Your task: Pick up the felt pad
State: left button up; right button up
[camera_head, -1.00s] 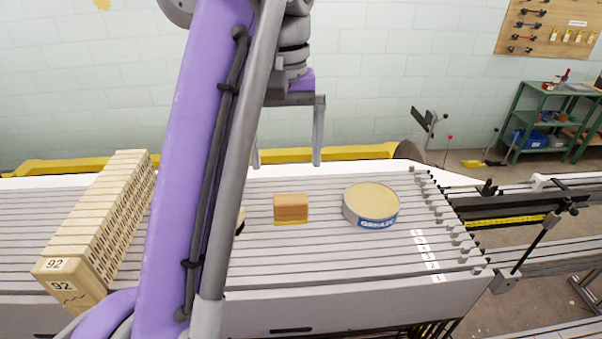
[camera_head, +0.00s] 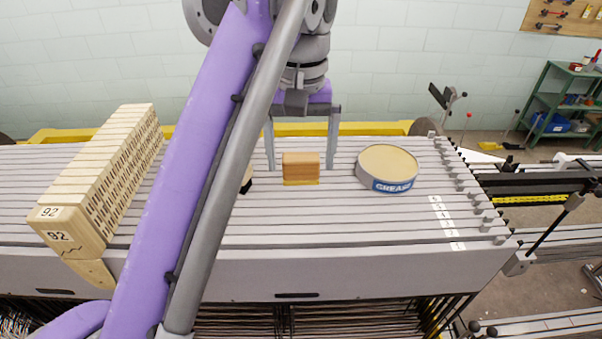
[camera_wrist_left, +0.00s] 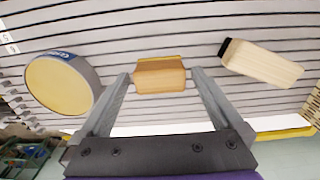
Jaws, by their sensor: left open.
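The felt pad appears to be the small wooden block with a yellow layer along its base (camera_head: 301,170). It sits on the grey slatted bed. In the left wrist view the block (camera_wrist_left: 160,76) lies between the fingertips, with a thin yellow strip on its far edge. My left gripper (camera_head: 301,167) is open, pointing down, with one finger on each side of the block. Gaps show between the fingers and the block, so it is not gripped. My right gripper is not in view.
A round grease tin (camera_head: 388,168) stands just right of the block. A pale wooden piece with a black end (camera_wrist_left: 262,64) lies on the other side, mostly hidden behind my arm in the head view. A long slotted wooden stack (camera_head: 100,180) stands at left.

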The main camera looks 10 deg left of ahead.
aim_at(301, 156)
pick_arm(q)
jog(key=shift+s+f, duration=0.2)
jog(key=shift+f, duration=0.25)
jog(key=shift+w, duration=0.25)
jog(key=shift+c, duration=1.1)
jog(key=shift+s, duration=0.1)
jog(key=c, duration=1.2)
jog(key=r+p, duration=0.1)
jog(key=r, duration=0.2)
jog(key=r+p, duration=0.2)
jog(key=r, duration=0.1)
jog(key=r+p, duration=0.1)
jog(key=r, duration=0.3)
jog(key=shift+w+r, duration=0.1)
jog(key=shift+w, duration=0.15)
jog(key=shift+c, duration=0.2)
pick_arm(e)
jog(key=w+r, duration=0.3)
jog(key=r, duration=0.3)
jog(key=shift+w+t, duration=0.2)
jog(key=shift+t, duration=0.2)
pick_arm(q)
jog(key=shift+s, duration=0.15)
